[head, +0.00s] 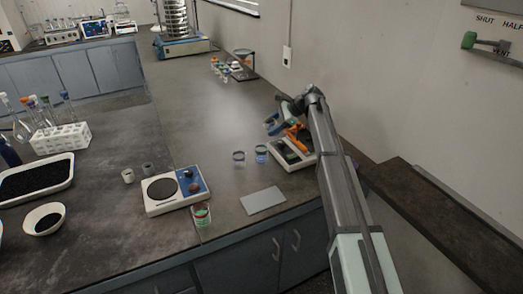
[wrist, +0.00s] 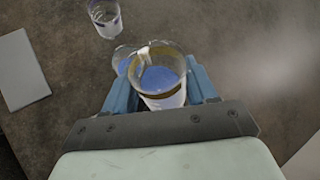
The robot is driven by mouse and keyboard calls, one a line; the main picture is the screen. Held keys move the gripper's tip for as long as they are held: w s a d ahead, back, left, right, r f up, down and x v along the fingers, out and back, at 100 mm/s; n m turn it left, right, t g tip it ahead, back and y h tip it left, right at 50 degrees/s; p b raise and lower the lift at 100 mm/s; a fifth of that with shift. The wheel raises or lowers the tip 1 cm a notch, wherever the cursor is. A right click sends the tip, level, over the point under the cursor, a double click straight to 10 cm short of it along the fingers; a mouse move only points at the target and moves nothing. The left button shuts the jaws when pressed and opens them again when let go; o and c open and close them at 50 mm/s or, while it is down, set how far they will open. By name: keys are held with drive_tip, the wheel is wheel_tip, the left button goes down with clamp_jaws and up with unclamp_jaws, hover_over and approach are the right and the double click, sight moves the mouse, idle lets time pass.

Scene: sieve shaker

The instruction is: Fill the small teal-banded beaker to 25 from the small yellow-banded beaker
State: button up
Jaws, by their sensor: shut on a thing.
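My gripper (wrist: 160,92) is shut on the small yellow-banded beaker (wrist: 163,101), which holds blue liquid. In the head view my gripper (head: 271,124) is above the bench, and the held beaker is hard to make out. A clear beaker with blue in it (head: 261,154) stands on the bench below my gripper. In the wrist view, a beaker (wrist: 122,60) shows just behind the held one, mostly hidden by it. Another small beaker (head: 239,158) stands to the left; it also shows in the wrist view (wrist: 104,18). I cannot tell which beaker has the teal band.
A grey flat plate (head: 263,200) lies in front of the beakers. A balance (head: 176,190) stands left, with a red and green beaker (head: 201,215) at the bench edge. The bench behind is mostly clear.

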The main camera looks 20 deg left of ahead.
drive_tip(key=shift+w+d+r+m+g+y, duration=0.2)
drive_tip(key=shift+w+r+g+y, duration=0.1)
drive_tip(key=shift+w+r, duration=0.2)
drive_tip(key=shift+w+d+r+m+g+y, duration=0.1)
drive_tip(key=shift+w+d+r+g+y, duration=0.15)
drive_tip(key=shift+w+r, duration=0.2)
drive_tip(key=shift+w+d+r+m+g+y+b, duration=0.4)
drive_tip(key=shift+w+r+g+y, duration=0.2)
drive_tip(key=shift+g, duration=0.2)
drive_tip(key=shift+w+d+r+m+g+y+b, duration=0.35)
drive_tip(key=shift+w+r+g+y, duration=0.2)
drive_tip(key=shift+g, duration=0.2)
drive_tip(key=shift+s, duration=0.1)
drive_tip(key=s+d, duration=0.1)
drive_tip(key=s+d+f, duration=0.1)
drive_tip(key=s+d, duration=0.1)
drive_tip(key=shift+s+d+f, duration=0.25)
drive_tip(key=shift+d, duration=0.05)
